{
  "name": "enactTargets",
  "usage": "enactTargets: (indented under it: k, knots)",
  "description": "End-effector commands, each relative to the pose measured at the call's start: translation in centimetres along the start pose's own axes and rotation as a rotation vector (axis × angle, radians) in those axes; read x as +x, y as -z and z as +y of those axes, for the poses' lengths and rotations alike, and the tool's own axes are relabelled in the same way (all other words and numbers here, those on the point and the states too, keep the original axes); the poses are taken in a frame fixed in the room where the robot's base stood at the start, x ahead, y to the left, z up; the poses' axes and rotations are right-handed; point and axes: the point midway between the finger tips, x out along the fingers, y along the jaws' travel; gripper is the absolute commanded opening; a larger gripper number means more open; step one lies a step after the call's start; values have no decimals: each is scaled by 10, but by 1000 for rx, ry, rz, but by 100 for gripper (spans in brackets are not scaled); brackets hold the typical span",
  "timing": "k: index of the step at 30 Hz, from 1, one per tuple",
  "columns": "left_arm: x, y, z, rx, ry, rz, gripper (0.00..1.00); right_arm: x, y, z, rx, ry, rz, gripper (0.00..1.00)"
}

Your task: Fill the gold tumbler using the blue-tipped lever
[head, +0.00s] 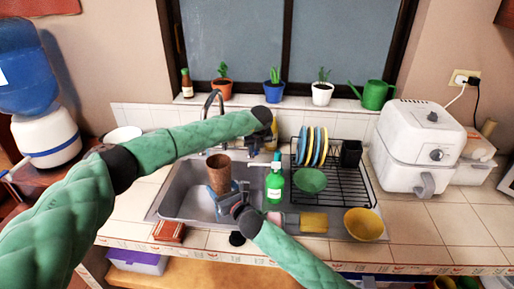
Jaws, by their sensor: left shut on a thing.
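The gold tumbler (218,172) looks brown in this light and stands nearly upright over the left part of the sink. My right gripper (230,201) is at the tumbler's base; I cannot tell whether its fingers close on it. My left arm reaches across in front of the tap (216,97) and hides its lower part. My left gripper (273,146) points down behind the sink, right of the tap. It is shut on what appears to be the blue-tipped lever (277,156), which is small and mostly hidden. I see no water stream.
A green pump bottle (275,188) stands close right of my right gripper. A dish rack (340,183) with plates, a green bowl (311,181), a yellow sponge (313,222) and a yellow bowl (363,224) fill the right side. Potted plants line the sill.

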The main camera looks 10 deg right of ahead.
Motion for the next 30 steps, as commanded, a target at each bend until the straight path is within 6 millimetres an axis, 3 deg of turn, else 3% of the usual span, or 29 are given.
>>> enactTargets:
  k: [5,6,9,20,30]
  knots:
    - [0,0,-1,0,0,0,0,0,-1,0,0,0,-2,25]
    - [0,0,-1,-1,0,0,20,0,-1,0,0,0,-2,25]
    - [0,0,-1,-1,0,0,35,0,-1,0,0,0,-2,25]
    - [-5,0,0,-2,-1,0,35,0,-1,0,0,0,-2,25]
    - [-61,-1,0,0,1,-1,35,0,-1,0,0,0,-2,25]
